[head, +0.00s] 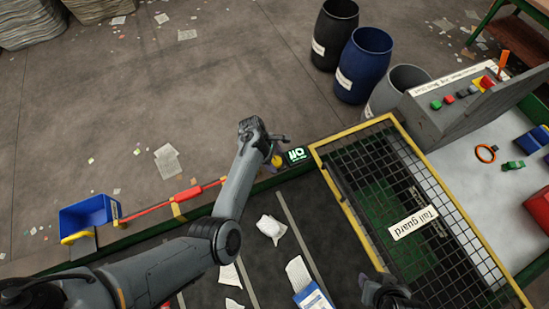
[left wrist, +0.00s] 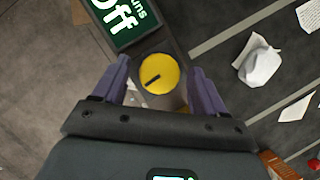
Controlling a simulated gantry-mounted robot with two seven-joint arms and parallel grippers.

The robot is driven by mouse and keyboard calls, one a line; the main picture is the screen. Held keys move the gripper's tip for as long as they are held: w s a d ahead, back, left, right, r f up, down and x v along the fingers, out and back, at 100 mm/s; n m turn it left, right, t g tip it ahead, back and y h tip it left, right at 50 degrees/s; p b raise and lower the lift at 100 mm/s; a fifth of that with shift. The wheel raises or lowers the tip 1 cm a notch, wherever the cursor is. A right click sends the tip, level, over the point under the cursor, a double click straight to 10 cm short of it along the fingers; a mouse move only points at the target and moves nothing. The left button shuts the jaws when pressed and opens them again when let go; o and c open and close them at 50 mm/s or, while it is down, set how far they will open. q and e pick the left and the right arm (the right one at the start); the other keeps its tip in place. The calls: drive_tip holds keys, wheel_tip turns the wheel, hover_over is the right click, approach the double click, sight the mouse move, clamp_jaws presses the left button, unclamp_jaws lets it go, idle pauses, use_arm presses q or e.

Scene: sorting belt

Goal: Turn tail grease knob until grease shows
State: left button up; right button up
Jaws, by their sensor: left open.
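The yellow grease knob (left wrist: 159,74), with a black pointer mark across its face, sits on the belt's edge rail in the left wrist view. It shows as a small yellow spot (head: 277,161) beside my left gripper in the head view. My left gripper (left wrist: 158,68) is open, with one purple finger on each side of the knob; I cannot tell whether either finger touches it. No grease is discernible. My right gripper (head: 387,291) is at the bottom of the head view near the tail guard (head: 412,223), and its fingers are unclear.
The yellow-framed tail guard mesh and a control panel (head: 462,98) are to the right. Crumpled paper (left wrist: 260,65) lies on the dark belt. A blue bin (head: 88,214) hangs at the left; the floor beyond is mostly open.

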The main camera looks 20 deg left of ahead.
use_arm(q)
drive_tip(key=c, duration=1)
drive_tip(key=shift+c, duration=0.2)
drive_tip(key=shift+r+m, duration=0.1)
drive_tip(key=shift+m, duration=0.3)
drive_tip(key=shift+w+m+g, duration=0.1)
drive_tip(key=shift+m+g, duration=0.4)
drive_tip(key=shift+m, duration=0.2)
drive_tip(key=m+g, duration=0.1)
drive_tip(key=m, duration=0.2)
drive_tip(key=shift+w, duration=0.1)
drive_tip(key=shift+m+g+y+b, duration=0.2)
drive_tip(key=shift+m+g+y, duration=0.2)
drive_tip(key=shift+m, duration=0.75)
drive_tip(key=shift+m+g+y+b, duration=0.15)
drive_tip(key=shift+m+g+y, duration=0.2)
drive_tip(key=shift+m, duration=0.8)
drive_tip(key=o, duration=1)
